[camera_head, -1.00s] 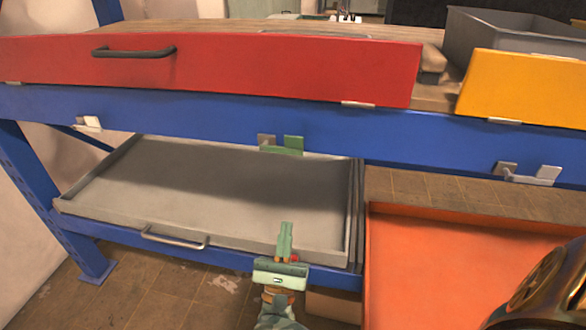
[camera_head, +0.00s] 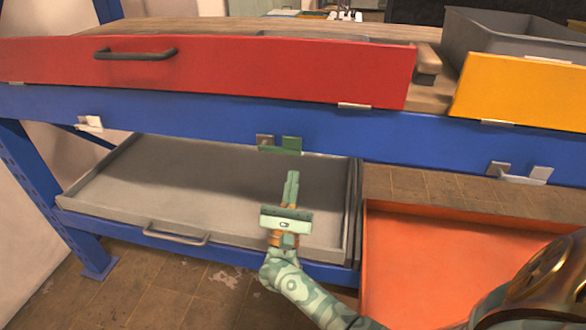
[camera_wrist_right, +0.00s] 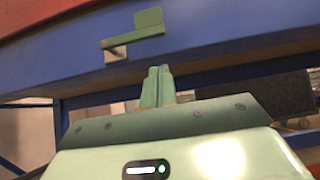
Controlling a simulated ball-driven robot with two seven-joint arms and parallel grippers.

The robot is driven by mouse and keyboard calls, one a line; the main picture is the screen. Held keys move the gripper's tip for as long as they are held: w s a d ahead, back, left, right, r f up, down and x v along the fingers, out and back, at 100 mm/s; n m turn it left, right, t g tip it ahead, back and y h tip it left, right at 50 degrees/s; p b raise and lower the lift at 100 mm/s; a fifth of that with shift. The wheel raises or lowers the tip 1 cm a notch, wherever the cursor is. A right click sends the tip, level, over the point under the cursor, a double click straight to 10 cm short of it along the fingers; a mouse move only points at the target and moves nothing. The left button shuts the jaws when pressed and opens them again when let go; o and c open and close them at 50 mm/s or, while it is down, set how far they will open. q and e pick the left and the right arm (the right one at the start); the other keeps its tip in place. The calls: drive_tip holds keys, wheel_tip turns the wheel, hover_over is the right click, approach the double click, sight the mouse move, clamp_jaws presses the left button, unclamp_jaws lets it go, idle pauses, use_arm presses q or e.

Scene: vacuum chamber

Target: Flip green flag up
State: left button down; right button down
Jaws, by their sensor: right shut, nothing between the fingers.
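The green flag (camera_head: 291,143) is a small plate on a bracket on the blue shelf beam, above the grey tray. A bare metal plate (camera_head: 264,141) sits just left of it. My right gripper (camera_head: 293,174) is shut and empty, with its fingertips a little below the flag in the head view. In the right wrist view the green flag (camera_wrist_right: 149,21) is above the shut fingers (camera_wrist_right: 158,72), with a gap between them. My left gripper is not in view.
The blue beam (camera_head: 210,122) runs across the shelf under a red panel (camera_head: 230,70) and a yellow panel (camera_head: 520,90). A grey tray (camera_head: 100,192) lies below, and an orange tray (camera_head: 440,260) is at lower right. White-plated brackets (camera_head: 541,173) sit further along the beam.

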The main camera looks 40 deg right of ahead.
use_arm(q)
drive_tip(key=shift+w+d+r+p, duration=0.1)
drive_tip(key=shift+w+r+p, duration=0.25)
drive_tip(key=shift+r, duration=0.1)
use_arm(e)
drive_tip(key=shift+a+r, duration=0.1)
drive_tip(key=shift+r, duration=1.7)
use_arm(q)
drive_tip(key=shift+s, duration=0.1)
use_arm(e)
drive_tip(key=shift+s, duration=0.1)
